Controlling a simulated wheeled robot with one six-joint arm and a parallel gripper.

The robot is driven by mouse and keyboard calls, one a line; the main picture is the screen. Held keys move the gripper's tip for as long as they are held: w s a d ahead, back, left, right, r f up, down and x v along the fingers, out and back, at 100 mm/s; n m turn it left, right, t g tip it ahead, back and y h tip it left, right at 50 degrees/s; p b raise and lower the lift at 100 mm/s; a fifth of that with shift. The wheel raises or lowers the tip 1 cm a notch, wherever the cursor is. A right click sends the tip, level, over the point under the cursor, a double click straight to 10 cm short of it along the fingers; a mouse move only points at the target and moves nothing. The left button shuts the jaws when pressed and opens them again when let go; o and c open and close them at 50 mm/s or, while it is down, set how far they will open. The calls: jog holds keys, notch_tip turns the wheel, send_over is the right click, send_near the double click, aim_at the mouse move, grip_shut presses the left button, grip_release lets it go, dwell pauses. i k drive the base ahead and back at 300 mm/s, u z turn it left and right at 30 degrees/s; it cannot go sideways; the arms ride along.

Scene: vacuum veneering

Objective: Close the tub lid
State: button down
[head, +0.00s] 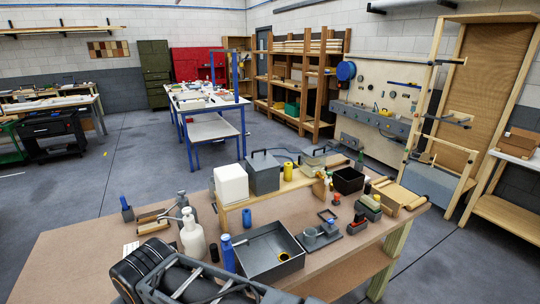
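A grey square tub (264,175) with a dark handle on top stands on the raised wooden shelf of the near workbench, beside a white block. A lower grey container (313,158) with a handle stands to its right, towards the back. Both look covered from here, but the picture is too small to tell whether either lid is fully seated. An open dark grey tray (300,262) sits at the front of the bench with a yellow ring inside. My arm's dark links fill the bottom left edge. My gripper's fingertips do not show.
The workbench top (85,250) is bare at the left. A white bottle (191,236), a blue cylinder (228,253) and a small clamp device (320,236) stand near the tray. A black open box (348,181) is at the right. Open floor lies beyond the bench.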

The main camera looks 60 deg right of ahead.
aim_at(264, 161)
jog(key=u, duration=0.05)
jog(key=k, duration=0.5)
jog(key=z, duration=0.8)
